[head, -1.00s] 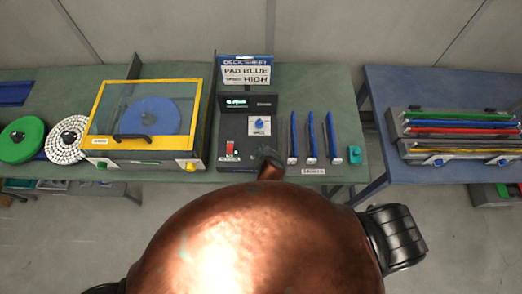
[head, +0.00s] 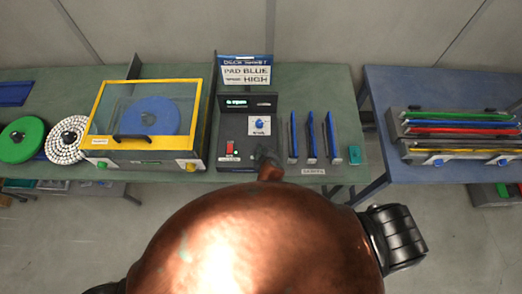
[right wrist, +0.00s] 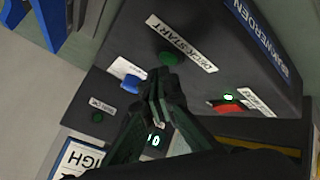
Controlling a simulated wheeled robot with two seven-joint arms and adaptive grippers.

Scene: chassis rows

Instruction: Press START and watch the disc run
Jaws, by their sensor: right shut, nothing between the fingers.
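In the right wrist view a green button (right wrist: 168,59) sits beside a label reading DECK START on the dark control box (right wrist: 205,40). My right gripper (right wrist: 160,80) is shut and empty, its tips close beside this button; I cannot tell whether they touch it. In the head view the right gripper (head: 267,156) is over the front of the control box (head: 235,130) and hides the button. The blue disc (head: 152,115) lies under the closed, yellow-framed clear lid (head: 104,95); whether it turns cannot be told. My left gripper is not in view.
A blue knob (head: 259,124) and a red switch (head: 230,147) are on the box. Behind stands a sheet (head: 246,72) reading PAD BLUE, SPEED HIGH. Blue upright pieces (head: 311,135) stand right of the box. Green (head: 22,138) and white-dotted (head: 67,138) discs lie left.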

